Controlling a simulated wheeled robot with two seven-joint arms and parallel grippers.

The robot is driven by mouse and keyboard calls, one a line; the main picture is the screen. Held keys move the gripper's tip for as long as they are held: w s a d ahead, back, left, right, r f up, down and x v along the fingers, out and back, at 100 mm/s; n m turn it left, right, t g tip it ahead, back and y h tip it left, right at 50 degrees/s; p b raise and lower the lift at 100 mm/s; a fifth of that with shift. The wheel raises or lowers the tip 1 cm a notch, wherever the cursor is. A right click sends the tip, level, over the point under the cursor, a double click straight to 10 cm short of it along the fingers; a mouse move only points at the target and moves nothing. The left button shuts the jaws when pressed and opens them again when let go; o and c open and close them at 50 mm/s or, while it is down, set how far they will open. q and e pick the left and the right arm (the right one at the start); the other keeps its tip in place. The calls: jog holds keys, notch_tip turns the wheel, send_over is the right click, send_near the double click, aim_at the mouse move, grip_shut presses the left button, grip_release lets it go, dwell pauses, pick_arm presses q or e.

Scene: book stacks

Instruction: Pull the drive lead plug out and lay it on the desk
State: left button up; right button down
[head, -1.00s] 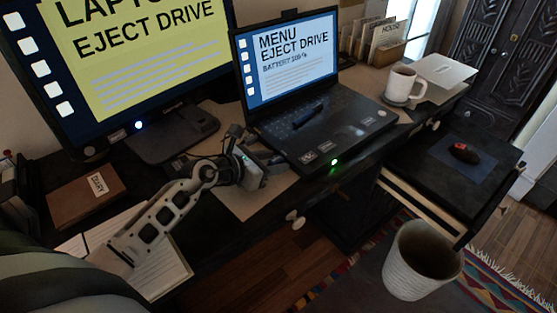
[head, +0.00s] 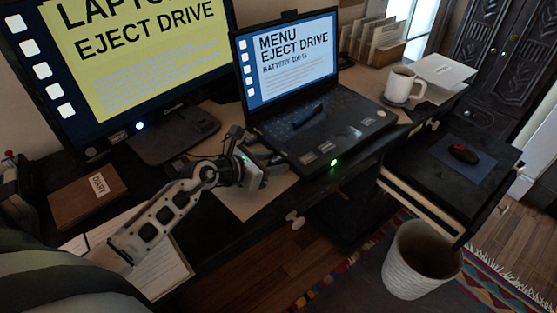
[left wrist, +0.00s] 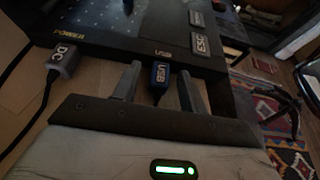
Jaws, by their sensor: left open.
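The drive lead plug appears to be the blue plug marked USB (left wrist: 160,76), at the USB port in the side of the laptop (left wrist: 130,42). My left gripper (left wrist: 160,85) is open, with one finger on each side of this plug and visible gaps between. In the head view the left gripper (head: 262,162) is at the laptop's (head: 335,125) left side, and the plug cannot be made out there. The desk (head: 225,232) lies below the gripper. My right gripper is in neither view.
A grey DC plug (left wrist: 64,62) with a black cable sits left of my gripper at the POWER port. A monitor (head: 130,75) stands behind at the left, a brown diary (head: 87,197) at far left. A mug (head: 402,85) stands right of the laptop. A brown mat (head: 250,200) offers bare room.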

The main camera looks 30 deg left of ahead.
pick_arm(q)
grip_shut()
jog(key=shift+s+a, duration=0.35)
jog(key=shift+s, duration=0.6)
jog(key=shift+s+a, duration=0.4)
jog(key=shift+s, duration=0.5)
jog(key=shift+s+a, duration=0.35)
jog(key=shift+s, duration=0.6)
